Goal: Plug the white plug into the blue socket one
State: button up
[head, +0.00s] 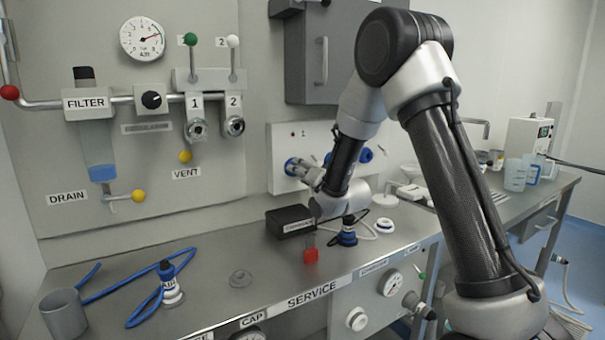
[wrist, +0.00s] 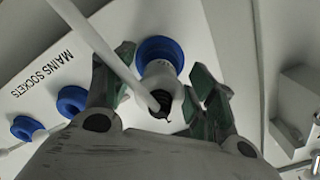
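The white plug (wrist: 165,76) sits in line with the blue ring of socket one (wrist: 153,48) in the wrist view, its front end against or inside it; exact depth is hidden. A white cable (wrist: 95,45) crosses in front of the plug's rear end. My gripper (wrist: 164,62) has a finger on each side of the plug, with a visible gap on the left, so it looks open around it. In the head view my gripper (head: 314,176) is at blue socket one (head: 292,167) on the white panel (head: 282,142); the plug cannot be made out there.
Other blue sockets (wrist: 72,100) lie along the panel, one also in the head view (head: 366,155). A blue hose (head: 140,285) lies at left.

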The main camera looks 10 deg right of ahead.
jog(key=v, duration=1.2)
jog(key=shift+r, duration=0.1)
jog(key=s+d+r+n+g+h, duration=0.2)
jog(key=s+d+g+h, duration=0.15)
jog(key=s+d, duration=0.45)
jog(key=s+d+r+n+g+h, duration=0.1)
jog(key=s+d+g+h, duration=0.3)
jog(key=s, duration=0.8)
jog(key=s+n+g+y, duration=0.2)
jog(key=s+g, duration=0.3)
jog(key=s, duration=1.1)
jog(key=shift+w+d+g, duration=0.1)
jog(key=shift+g, duration=0.15)
